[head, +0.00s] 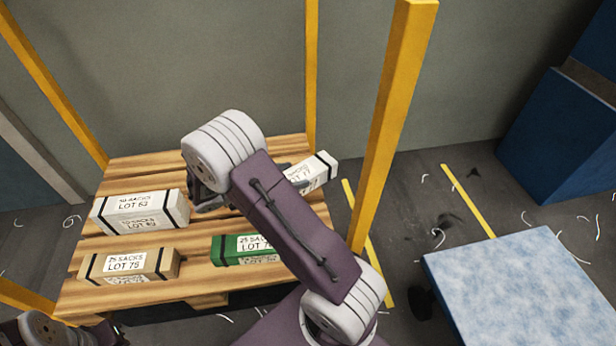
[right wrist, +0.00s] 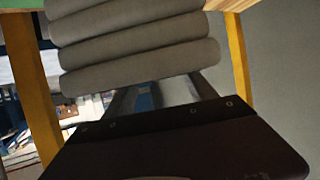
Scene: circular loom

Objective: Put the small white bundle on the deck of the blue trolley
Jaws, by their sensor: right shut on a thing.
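The small white bundle (head: 318,169) with a dark strap shows beyond my right forearm, over the right side of the pallet. It lies at a slant, and its left part is hidden by my arm. My right gripper (head: 284,167) is shut on it, with the fingers mostly hidden behind the forearm. The right wrist view shows my own arm links but not the bundle. The blue trolley's deck (head: 520,290) is at the lower right, bare where it shows and well apart from the bundle. Part of my left arm shows at the lower left corner; its jaws are not clear.
The wooden pallet (head: 210,288) carries a larger white bundle (head: 140,212), a tan bundle (head: 130,265) and a green bundle (head: 238,249). A yellow post (head: 385,130) stands between pallet and trolley. A dark blue cabinet (head: 560,130) stands at the back right.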

